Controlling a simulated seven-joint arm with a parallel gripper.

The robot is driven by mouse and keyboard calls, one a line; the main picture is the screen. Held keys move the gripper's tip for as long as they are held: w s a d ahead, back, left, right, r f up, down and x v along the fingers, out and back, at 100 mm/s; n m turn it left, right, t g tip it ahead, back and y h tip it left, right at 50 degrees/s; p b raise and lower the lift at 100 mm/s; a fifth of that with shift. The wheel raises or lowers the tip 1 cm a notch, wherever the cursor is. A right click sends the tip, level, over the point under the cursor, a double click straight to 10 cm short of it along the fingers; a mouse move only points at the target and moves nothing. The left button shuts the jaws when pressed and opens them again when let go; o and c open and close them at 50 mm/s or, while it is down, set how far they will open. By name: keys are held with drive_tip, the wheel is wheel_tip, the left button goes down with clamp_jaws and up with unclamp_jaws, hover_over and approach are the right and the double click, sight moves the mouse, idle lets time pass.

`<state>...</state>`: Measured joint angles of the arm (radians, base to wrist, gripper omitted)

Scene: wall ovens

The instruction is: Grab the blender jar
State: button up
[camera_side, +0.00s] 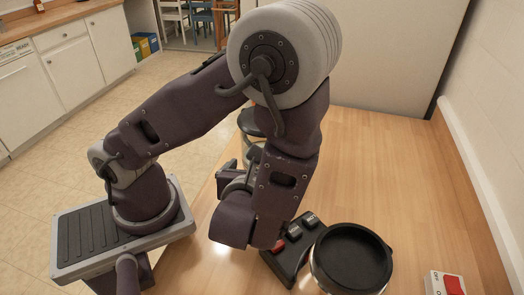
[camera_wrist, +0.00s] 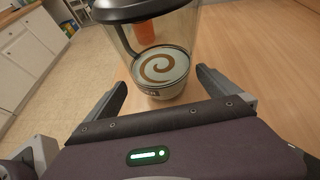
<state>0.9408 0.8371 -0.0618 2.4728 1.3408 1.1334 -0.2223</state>
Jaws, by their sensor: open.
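The blender jar (camera_wrist: 172,38) is clear, with a black lid, a dark handle on its left and a pale base bearing a brown swirl. It stands on the wooden counter just ahead of my gripper (camera_wrist: 164,79). The gripper is open, its fingers to the left and right of the jar's lower part, with nothing held. I cannot tell how far the fingers reach around it. In the side view my arm hides most of the jar (camera_side: 249,122); its dark lid and a little glass show behind the arm.
A round black-topped appliance (camera_side: 350,258) with a panel of buttons (camera_side: 290,246) stands at the counter's front. A red switch (camera_side: 454,285) is at the lower right. An orange object (camera_wrist: 147,33) shows through the jar. The counter's right side (camera_side: 400,180) is clear.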

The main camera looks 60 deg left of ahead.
drive_tip(key=shift+w+a+f+m+t, duration=0.2)
drive_tip(key=shift+a+m+t, duration=0.1)
drive_tip(key=shift+a, duration=0.05)
drive_tip(key=x, duration=0.6)
drive_tip(key=shift+w+a, duration=0.15)
drive_tip(key=shift+w, duration=0.05)
drive_tip(key=c, duration=1.7)
